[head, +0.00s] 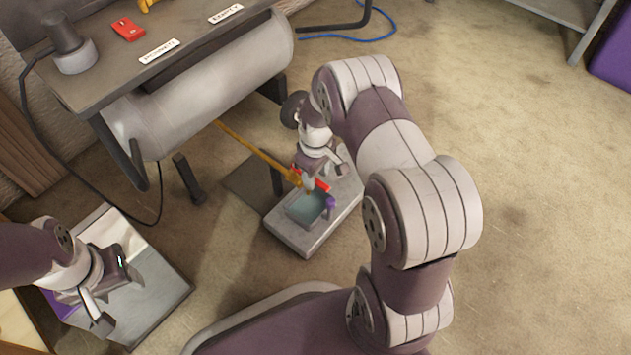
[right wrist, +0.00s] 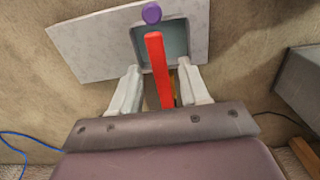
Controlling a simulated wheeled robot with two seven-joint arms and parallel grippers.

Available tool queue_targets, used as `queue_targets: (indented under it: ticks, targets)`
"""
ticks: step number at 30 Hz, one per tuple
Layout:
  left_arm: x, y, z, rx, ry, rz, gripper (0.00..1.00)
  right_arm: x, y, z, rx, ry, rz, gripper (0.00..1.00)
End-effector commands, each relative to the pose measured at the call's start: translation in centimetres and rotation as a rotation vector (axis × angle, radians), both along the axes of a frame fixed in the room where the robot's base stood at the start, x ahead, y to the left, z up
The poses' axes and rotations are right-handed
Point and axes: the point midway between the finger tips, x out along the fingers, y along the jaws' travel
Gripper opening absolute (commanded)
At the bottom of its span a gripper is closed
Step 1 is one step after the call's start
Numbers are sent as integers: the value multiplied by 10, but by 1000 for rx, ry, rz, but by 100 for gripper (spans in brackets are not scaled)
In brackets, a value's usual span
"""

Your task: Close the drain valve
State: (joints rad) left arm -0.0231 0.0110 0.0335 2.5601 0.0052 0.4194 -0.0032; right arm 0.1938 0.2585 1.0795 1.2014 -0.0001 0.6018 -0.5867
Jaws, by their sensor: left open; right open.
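The drain valve shows as a red lever handle (head: 322,184) at the lower end of a thin yellow pipe (head: 255,150). The pipe slopes down from under a grey cylinder (head: 215,85). My right gripper (head: 321,172) is at the lever, pointing down, with its fingers open. The valve body is mostly hidden by the gripper. My left gripper (head: 112,292) is open and empty at the lower left.
A pale slab (head: 290,235) with a square basin (head: 300,208) lies below the valve, a purple knob (head: 330,202) at its rim. A grey panel (head: 165,290) lies under my left gripper.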

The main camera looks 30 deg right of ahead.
Motion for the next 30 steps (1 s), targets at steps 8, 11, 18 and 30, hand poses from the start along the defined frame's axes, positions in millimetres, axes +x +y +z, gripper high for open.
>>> queue_targets:
  ticks: [8, 11, 18, 30]
  targets:
    - [0, 0, -2, 0, -1, 0, 58, 0, 0, -3, 0, 0, 0, 45]
    - [0, 0, -2, 0, -1, 0, 58, 0, 0, -3, 0, 0, 0, 22]
    - [0, 0, -1, 0, -1, 0, 58, 0, 0, -3, 0, 0, 0, 0]
    - [0, 0, 24, 0, -1, 0, 58, 3, -8, 2, 1, 3, 129, 0]
